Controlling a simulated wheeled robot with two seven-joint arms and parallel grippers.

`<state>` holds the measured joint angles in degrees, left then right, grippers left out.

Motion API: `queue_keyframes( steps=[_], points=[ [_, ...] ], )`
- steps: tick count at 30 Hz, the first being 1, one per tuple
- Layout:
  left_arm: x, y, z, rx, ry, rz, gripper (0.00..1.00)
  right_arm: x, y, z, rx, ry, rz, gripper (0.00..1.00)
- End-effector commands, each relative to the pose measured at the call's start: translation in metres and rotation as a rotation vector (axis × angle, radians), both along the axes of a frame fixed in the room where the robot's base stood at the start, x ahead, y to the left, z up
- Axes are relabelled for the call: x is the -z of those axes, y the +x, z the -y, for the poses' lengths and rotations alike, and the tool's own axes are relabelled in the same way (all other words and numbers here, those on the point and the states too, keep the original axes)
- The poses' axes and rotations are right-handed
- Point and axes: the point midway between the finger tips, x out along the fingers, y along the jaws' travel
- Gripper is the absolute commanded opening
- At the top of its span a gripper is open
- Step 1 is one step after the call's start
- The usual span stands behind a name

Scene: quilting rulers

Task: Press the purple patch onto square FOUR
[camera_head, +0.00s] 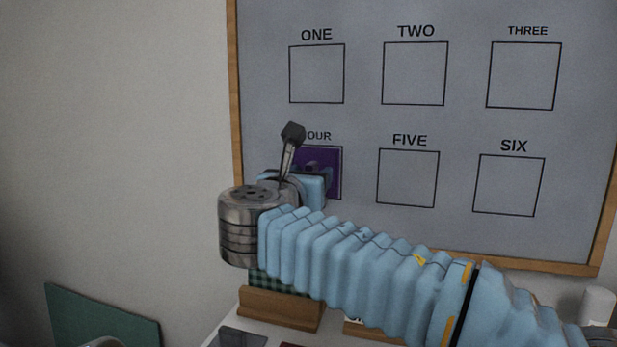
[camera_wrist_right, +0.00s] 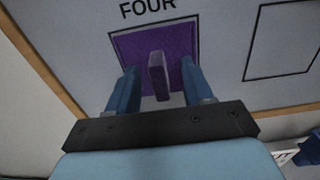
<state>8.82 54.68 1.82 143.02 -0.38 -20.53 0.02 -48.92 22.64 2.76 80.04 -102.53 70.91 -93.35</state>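The purple patch (camera_head: 336,168) lies on the grey board inside square FOUR, and its upper edge is near the square's outline. In the right wrist view the patch (camera_wrist_right: 136,50) fills most of the square, and a purple tab (camera_wrist_right: 158,78) sticks out from its middle. My right gripper (camera_wrist_right: 158,68) is open, with one finger on each side of the tab and a gap on both sides. In the head view my right gripper (camera_head: 318,180) and wrist hide the patch's left and lower part. My left gripper is not in view.
Squares ONE (camera_head: 316,74), TWO, THREE, FIVE (camera_head: 408,178) and SIX are empty. A wooden frame (camera_head: 234,90) edges the board. Below, a wooden holder (camera_head: 279,308) bears a green checked patch (camera_head: 281,284). A white cylinder (camera_head: 598,306) stands at lower right.

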Motion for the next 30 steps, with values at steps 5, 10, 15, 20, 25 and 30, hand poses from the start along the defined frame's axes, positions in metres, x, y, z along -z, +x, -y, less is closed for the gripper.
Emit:
queue_keyframes(
  steps=[5, 10, 15, 20, 25, 30],
  points=[
    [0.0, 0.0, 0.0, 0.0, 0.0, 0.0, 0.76, 0.0, -0.001, -0.001, -0.001, 0.0, 0.0, 0.51],
    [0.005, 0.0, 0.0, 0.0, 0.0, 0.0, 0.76, 0.001, -0.019, -0.008, -0.004, 0.001, 0.0, 0.51],
    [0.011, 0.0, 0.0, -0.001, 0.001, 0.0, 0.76, 0.002, -0.058, -0.02, -0.005, 0.0, 0.001, 0.51],
    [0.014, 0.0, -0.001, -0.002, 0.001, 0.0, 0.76, 0.001, -0.095, -0.032, -0.005, 0.0, 0.001, 0.51],
    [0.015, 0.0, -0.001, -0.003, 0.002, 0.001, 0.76, 0.001, -0.121, -0.04, -0.003, 0.0, 0.0, 0.51],
    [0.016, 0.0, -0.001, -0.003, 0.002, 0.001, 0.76, 0.001, -0.131, -0.043, -0.001, -0.001, 0.0, 0.51]
  ],
)
